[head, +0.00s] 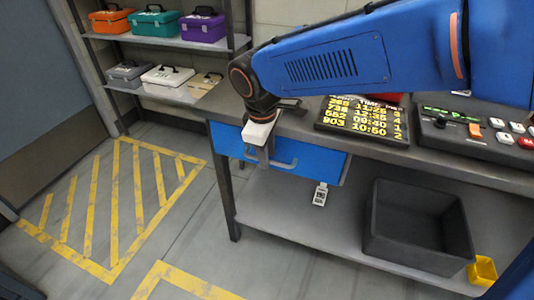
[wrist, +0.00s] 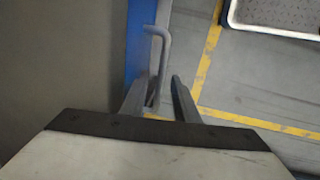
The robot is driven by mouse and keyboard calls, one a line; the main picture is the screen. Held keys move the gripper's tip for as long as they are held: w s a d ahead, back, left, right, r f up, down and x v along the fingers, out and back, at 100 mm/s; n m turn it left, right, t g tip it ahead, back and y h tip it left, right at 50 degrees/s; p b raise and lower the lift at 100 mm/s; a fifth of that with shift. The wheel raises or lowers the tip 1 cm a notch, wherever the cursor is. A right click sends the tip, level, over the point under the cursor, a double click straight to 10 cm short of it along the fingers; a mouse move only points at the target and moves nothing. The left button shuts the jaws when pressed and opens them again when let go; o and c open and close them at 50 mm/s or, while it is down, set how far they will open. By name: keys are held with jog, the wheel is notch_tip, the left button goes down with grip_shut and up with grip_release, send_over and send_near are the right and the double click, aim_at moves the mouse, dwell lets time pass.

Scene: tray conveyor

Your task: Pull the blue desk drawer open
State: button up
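The blue desk drawer (head: 313,160) sits under the desktop and its front looks flush, so it appears shut. Its grey bar handle (head: 289,165) runs along the front. The handle (wrist: 162,50) also shows in the wrist view, beside the blue drawer front (wrist: 136,45). My gripper (head: 264,158) points down in front of the drawer, at the left part of the handle. In the wrist view my gripper (wrist: 158,82) has its fingers apart, with the handle bar between them. A gap shows between the bar and the right finger; contact at the left finger is unclear.
The desktop (head: 450,163) carries a departure board (head: 362,120) and a control panel (head: 475,130). A black bin (head: 415,215) and a small yellow bin (head: 482,271) are on the lower shelf. Toolboxes (head: 154,22) stand on the back rack. The striped floor (head: 125,200) at left is clear.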

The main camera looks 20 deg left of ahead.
jog(key=shift+c, duration=0.7)
grip_shut()
jog(key=s+a, duration=0.2)
jog(key=s, duration=2.4)
jog(key=shift+o, duration=0.7)
grip_release()
jog(key=shift+r, duration=0.1)
